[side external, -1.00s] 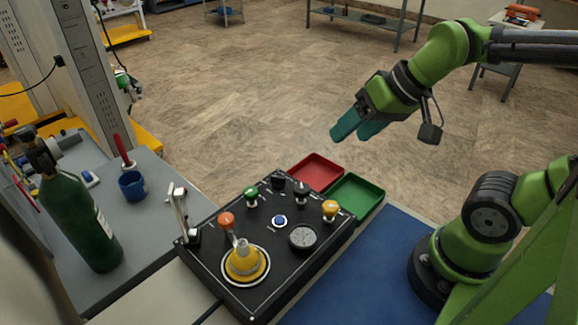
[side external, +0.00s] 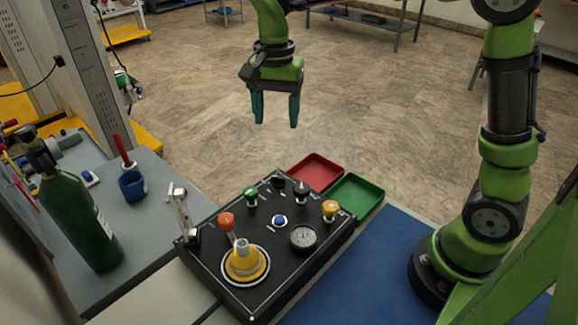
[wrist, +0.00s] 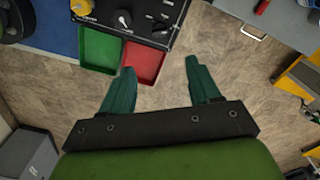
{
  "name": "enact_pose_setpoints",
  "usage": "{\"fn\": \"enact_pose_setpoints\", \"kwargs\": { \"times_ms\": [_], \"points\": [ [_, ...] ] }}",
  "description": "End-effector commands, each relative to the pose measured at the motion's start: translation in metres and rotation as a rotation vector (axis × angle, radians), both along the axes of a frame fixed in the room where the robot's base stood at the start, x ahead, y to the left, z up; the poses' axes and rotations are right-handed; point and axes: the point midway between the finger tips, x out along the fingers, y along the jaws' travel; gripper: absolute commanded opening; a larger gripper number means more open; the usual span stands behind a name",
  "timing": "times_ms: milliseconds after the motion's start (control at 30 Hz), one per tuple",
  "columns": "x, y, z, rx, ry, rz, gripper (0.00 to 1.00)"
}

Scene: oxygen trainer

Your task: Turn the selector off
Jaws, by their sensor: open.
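The black trainer panel (side external: 262,228) lies on the bench and carries several knobs. Two black knobs sit along its far edge: one (side external: 301,190) near the trays and a second (side external: 278,182) to its left. In the wrist view the first is a round black knob (wrist: 123,18) with a white pointer mark, and the other (wrist: 160,28) shows near the panel edge. I cannot tell from the labels which one is the selector. My gripper (side external: 276,118) is open and empty, pointing down, in the air beyond the panel. Its two teal fingers are spread in the wrist view (wrist: 160,68).
A red tray (side external: 316,172) and a green tray (side external: 356,197) adjoin the panel's far right side. The panel also has a yellow knob (side external: 330,208), an orange knob (side external: 226,220), a green knob (side external: 251,194) and a yellow dome (side external: 243,262). A green cylinder (side external: 78,222) stands left.

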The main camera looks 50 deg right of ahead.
Motion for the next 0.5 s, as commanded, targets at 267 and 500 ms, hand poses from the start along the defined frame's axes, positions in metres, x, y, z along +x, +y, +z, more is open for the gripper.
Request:
{"fn": "enact_pose_setpoints", "kwargs": {
  "times_ms": [267,500],
  "points": [
    [-0.001,0.0,-0.06,0.0,0.006,0.002,0.62],
    [-0.001,0.0,-0.111,0.002,0.005,0.004,0.62]
  ]
}}
